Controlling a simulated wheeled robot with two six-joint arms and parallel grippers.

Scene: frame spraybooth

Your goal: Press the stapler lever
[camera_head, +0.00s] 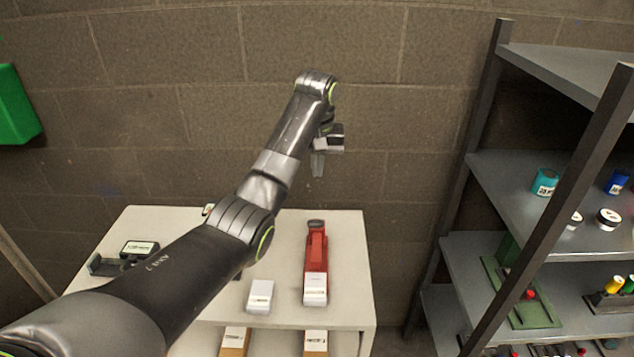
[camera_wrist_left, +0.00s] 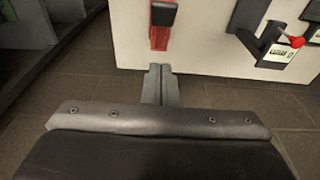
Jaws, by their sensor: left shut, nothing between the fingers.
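The red stapler (camera_head: 316,258) lies lengthwise on the right part of the pale table, with a dark pad at its far end and a white label at its near end. My left gripper (camera_head: 318,166) is shut and empty, raised beyond the stapler's far end, in front of the wall. In the left wrist view its fingers (camera_wrist_left: 160,80) are together, apart from the stapler. My right gripper is out of view.
The pale table (camera_head: 348,240) also holds a white box (camera_head: 260,295) left of the stapler and a black holder (camera_head: 105,265) at the left. A grey shelf rack (camera_head: 530,165) with jars stands right. A block wall (camera_head: 420,110) is behind.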

